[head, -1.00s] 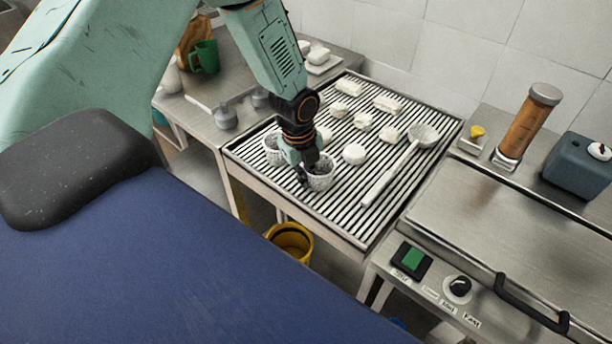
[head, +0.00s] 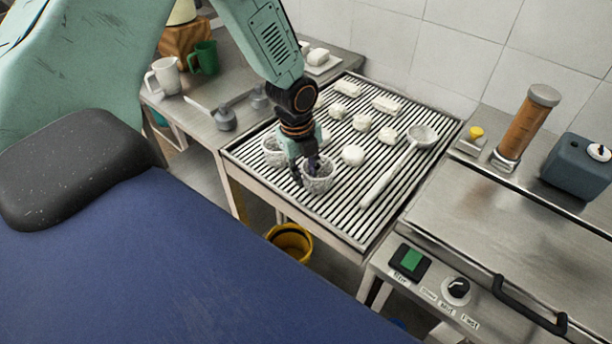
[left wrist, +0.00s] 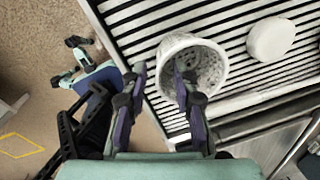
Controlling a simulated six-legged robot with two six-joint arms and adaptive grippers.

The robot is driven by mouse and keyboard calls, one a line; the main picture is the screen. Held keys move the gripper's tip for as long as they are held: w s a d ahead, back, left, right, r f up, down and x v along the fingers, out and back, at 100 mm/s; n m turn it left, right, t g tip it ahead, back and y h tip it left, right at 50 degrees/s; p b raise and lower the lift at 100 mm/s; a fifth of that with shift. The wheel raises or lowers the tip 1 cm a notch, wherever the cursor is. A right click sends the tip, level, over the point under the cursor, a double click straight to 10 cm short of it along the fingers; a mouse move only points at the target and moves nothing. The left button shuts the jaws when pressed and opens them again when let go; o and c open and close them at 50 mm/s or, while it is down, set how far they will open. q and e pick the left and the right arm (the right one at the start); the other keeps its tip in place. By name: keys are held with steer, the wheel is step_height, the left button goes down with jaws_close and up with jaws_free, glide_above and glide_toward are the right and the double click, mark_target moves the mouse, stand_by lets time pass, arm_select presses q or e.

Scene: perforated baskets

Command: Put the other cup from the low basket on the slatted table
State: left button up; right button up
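Two white perforated cups stand on the slatted table (head: 365,225), near its left corner. My left gripper (head: 304,170) is at the nearer cup (head: 319,184). In the left wrist view, the gripper (left wrist: 160,80) is open around the wall of this cup (left wrist: 205,48). One finger is within the cup's mouth, the other outside with a gap to the rim. The cup stands upright and looks empty. The other perforated cup (head: 273,152) stands just behind, partly hidden by my gripper. I cannot pick out a low basket. A small black-and-teal part, perhaps my right gripper (left wrist: 70,62), shows beyond.
White lumps (head: 353,155) and a long-handled ladle (head: 395,170) lie on the slats. A white mug (head: 163,77) and a green mug (head: 204,57) stand on the left bench. A lidded steel unit (head: 500,240) adjoins on the right. A yellow bucket (head: 291,243) is below.

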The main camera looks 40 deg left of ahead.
arm_select(q)
step_height(320, 180, up, 9)
steer(key=s, duration=0.1)
steer(key=s+d+f+n+g+h, duration=0.1)
steer(key=s+d+f+n, duration=0.9)
steer(key=f, duration=0.3)
steer(key=s+f+n, duration=0.3)
steer(key=s+n, duration=0.3)
steer(key=s, duration=0.2)
steer(key=s+f+n+y, duration=0.1)
steer(key=s+f+n, duration=0.1)
steer(key=s+n, duration=0.5)
steer(key=s, duration=0.2)
steer(key=shift+s+a+f+p, duration=0.15)
steer(key=shift+s+f+p, duration=0.15)
steer(key=shift+f+p, duration=0.1)
